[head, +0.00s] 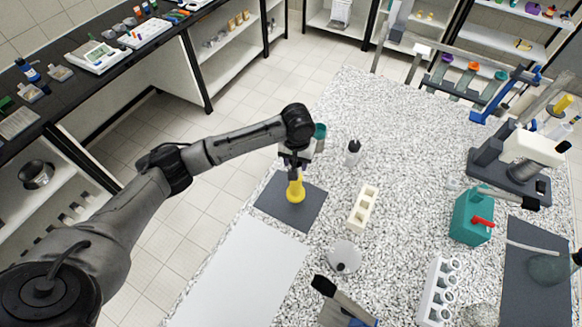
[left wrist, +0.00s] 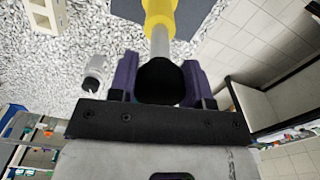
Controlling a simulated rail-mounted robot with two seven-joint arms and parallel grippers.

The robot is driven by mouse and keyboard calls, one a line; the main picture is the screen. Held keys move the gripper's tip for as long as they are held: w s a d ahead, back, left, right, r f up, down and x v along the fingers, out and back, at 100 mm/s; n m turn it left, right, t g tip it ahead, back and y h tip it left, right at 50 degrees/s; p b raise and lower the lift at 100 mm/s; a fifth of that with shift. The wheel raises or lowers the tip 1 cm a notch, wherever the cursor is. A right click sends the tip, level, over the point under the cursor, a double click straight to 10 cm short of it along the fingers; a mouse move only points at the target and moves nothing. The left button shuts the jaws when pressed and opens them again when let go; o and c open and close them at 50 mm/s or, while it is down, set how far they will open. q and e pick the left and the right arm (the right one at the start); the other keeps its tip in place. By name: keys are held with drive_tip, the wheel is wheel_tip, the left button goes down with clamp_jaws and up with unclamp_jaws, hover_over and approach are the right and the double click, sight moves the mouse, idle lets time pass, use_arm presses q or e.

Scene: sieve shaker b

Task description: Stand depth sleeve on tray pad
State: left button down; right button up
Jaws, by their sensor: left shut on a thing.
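The yellow depth sleeve (head: 295,190) is upright over the dark grey tray pad (head: 272,205). My left gripper (head: 291,160) is above it, with its purple fingers shut on the sleeve's upper part. In the left wrist view, the black end of the held piece is between the fingers, with a metal shaft and the yellow part (left wrist: 160,14) beyond it. A corner of the pad (left wrist: 196,12) shows beside the yellow part. I cannot tell whether the sleeve's base touches the pad.
A cream block with holes (head: 362,208) stands right of the pad, with a small black-topped bottle (head: 353,152) behind it. A round grey lid (head: 344,257) lies nearer. A teal can (head: 472,216) and a white tube rack (head: 437,292) stand further right.

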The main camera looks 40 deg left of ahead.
use_arm(q)
drive_tip(key=shift+s+a+f, duration=0.25)
drive_tip(key=shift+a+f, duration=0.2)
drive_tip(key=shift+a, duration=0.3)
drive_tip(key=shift+f+p, duration=0.4)
drive_tip(key=shift+f, duration=1.6)
drive_tip(key=c, duration=0.6)
unclamp_jaws()
drive_tip(key=shift+o, duration=0.2)
wheel_tip(320, 180, up, 12)
drive_tip(key=shift+f+b, duration=0.1)
drive_tip(key=shift+b, duration=0.35)
